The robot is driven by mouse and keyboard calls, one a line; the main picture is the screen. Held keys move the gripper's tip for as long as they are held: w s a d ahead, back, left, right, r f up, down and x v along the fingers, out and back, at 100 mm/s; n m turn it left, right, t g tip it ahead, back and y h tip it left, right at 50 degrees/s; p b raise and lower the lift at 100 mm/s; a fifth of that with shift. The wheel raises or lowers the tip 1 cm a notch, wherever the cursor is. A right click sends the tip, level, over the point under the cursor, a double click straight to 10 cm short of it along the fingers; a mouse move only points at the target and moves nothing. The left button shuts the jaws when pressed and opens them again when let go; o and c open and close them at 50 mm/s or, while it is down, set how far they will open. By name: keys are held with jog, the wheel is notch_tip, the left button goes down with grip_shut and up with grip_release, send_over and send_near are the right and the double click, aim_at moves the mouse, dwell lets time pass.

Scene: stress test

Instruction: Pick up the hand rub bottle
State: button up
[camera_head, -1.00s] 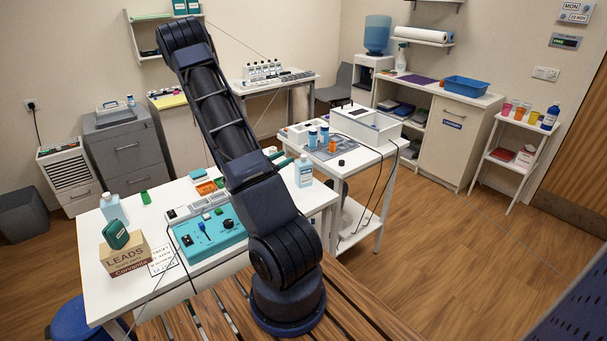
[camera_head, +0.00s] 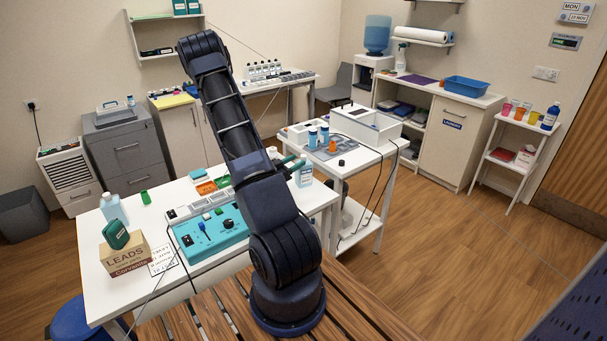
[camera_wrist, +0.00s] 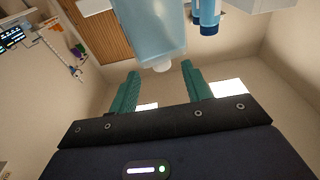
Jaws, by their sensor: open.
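A pale blue hand rub bottle (camera_head: 305,177) stands upright at the right end of the white table. In the wrist view the bottle (camera_wrist: 150,30) fills the top centre, upside down in the picture, its white cap pointing toward my gripper. My gripper (camera_wrist: 160,69) has two teal fingers, spread apart with nothing between them except the cap end showing in line with the gap. In the head view my gripper (camera_head: 295,163) is beside the bottle's top and overlaps it in the picture. I cannot tell whether they touch. My arm hides part of the table.
A similar bottle (camera_head: 113,209) stands at the table's left, by a cardboard LEADS box (camera_head: 125,256) with a green item on top. A teal device (camera_head: 210,232) and small trays lie mid-table. A second white table (camera_head: 365,160) with blue-capped containers stands behind the bottle.

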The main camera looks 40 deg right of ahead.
aim_at(304, 156)
jog(key=shift+w+d+r, duration=0.1)
jog(key=shift+d+r, duration=0.05)
jog(key=shift+d, duration=1.1)
jog(key=shift+d+r, duration=0.15)
jog(key=shift+d, duration=1.05)
grip_shut()
